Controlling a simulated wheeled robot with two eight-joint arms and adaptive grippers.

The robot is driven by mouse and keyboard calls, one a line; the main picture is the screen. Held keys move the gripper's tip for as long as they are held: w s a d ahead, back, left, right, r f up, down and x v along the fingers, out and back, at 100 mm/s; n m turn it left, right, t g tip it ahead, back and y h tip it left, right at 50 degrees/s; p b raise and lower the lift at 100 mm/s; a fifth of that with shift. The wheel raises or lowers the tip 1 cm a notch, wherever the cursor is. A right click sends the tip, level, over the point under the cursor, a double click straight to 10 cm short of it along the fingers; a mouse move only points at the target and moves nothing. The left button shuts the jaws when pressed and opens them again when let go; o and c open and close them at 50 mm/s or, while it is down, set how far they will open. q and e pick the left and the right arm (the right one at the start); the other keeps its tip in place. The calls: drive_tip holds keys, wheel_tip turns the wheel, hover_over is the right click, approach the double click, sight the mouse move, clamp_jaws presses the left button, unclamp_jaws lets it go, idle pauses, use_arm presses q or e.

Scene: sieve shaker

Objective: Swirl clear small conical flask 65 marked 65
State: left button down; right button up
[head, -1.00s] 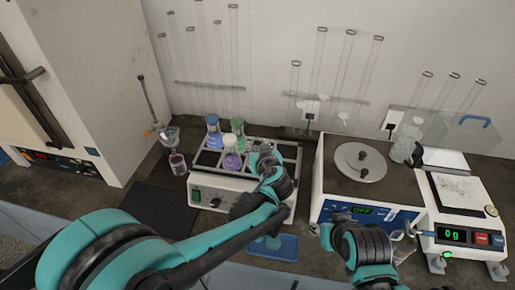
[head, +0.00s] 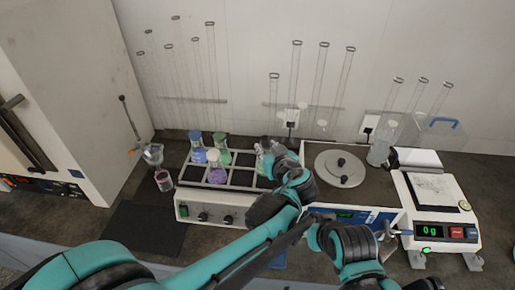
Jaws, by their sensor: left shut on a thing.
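My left gripper (head: 271,157) is over the right end of the shaker's rack. It is shut on a small clear flask (head: 262,162) that is mostly hidden by the fingers. I cannot read a 65 on it, nor tell whether it touches the rack. My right gripper (head: 389,238) is low in front of the white machine with the round lid; its fingers are too small and covered to read.
The shaker (head: 190,211) carries a blue flask (head: 196,153), a green flask (head: 220,154) and a purple flask (head: 217,174). A balance (head: 437,215) reading 0 g stands at right. A reddish flask (head: 164,181) stands at left. A dark mat (head: 145,228) lies clear.

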use_arm(q)
drive_tip(key=shift+s+d+r+p, duration=0.25)
drive_tip(key=shift+d+r, duration=0.2)
drive_tip(key=shift+d, duration=0.15)
drive_tip(key=shift+s+d+r+p, duration=0.1)
drive_tip(key=shift+s+d+r, duration=0.1)
drive_tip(key=shift+d+r, duration=0.3)
drive_tip(key=r+p, duration=0.2)
drive_tip(key=r, duration=0.1)
drive_tip(key=r+p, duration=0.1)
drive_tip(key=r, duration=0.1)
drive_tip(key=shift+s+d+p, duration=0.1)
drive_tip(key=shift+d+p, duration=0.15)
drive_tip(key=shift+p, duration=0.15)
